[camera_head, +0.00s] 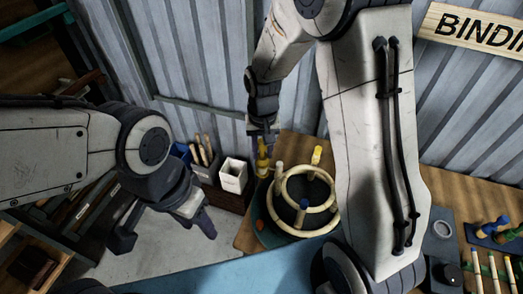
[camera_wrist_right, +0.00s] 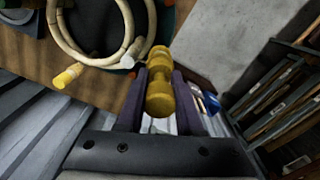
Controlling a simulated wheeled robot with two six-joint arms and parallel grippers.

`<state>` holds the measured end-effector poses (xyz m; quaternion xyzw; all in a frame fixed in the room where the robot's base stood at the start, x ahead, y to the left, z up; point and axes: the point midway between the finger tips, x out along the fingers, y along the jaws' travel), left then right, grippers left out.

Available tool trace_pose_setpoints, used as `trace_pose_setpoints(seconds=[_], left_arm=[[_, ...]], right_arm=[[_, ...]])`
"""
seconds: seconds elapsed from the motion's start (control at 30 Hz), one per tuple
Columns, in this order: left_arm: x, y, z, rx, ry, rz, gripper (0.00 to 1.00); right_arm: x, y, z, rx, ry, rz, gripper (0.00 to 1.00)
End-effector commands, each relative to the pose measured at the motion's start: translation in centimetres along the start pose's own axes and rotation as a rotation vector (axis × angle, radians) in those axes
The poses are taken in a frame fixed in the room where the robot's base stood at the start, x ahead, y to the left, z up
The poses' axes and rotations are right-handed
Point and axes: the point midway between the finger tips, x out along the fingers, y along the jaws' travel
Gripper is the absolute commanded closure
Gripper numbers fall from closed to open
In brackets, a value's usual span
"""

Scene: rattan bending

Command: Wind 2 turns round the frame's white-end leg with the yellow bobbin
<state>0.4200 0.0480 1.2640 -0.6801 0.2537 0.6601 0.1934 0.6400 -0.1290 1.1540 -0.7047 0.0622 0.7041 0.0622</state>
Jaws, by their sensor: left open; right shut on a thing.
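The rattan frame (camera_head: 328,207) is a pale double ring on a dark green round base (camera_head: 262,228) on the wooden table. Its white-end leg (camera_head: 279,172) stands on the ring's left side and shows in the right wrist view (camera_wrist_right: 127,62). My right gripper (camera_head: 263,133) is shut on the yellow bobbin (camera_head: 262,162), which sits between its purple fingers in the right wrist view (camera_wrist_right: 160,95). The bobbin is close beside the white-end leg; I cannot tell whether they touch. I cannot make out any strand round the leg. My left gripper (camera_head: 165,235) is open and empty, left of the table.
A white box (camera_head: 233,175) and a holder with sticks stand left of the table. A corrugated wall (camera_head: 200,60) stands behind.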

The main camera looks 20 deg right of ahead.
Motion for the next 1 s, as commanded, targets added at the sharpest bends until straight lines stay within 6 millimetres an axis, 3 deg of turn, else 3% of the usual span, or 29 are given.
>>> trace_pose_setpoints(seconds=[0.03,0.73,1.0], left_arm=[[-0.9,0.1,-0.1,0.000,0.000,0.000,0.50],[-6.8,0.5,-0.4,-0.005,0.000,0.000,0.50],[-7.1,0.5,-0.4,-0.006,-0.001,0.000,0.50]], right_arm=[[-1.0,0.0,0.0,0.000,0.001,0.000,1.00],[-8.0,0.0,0.0,0.000,0.001,0.000,1.00],[-8.4,0.0,0.0,0.000,0.000,0.000,1.00]])
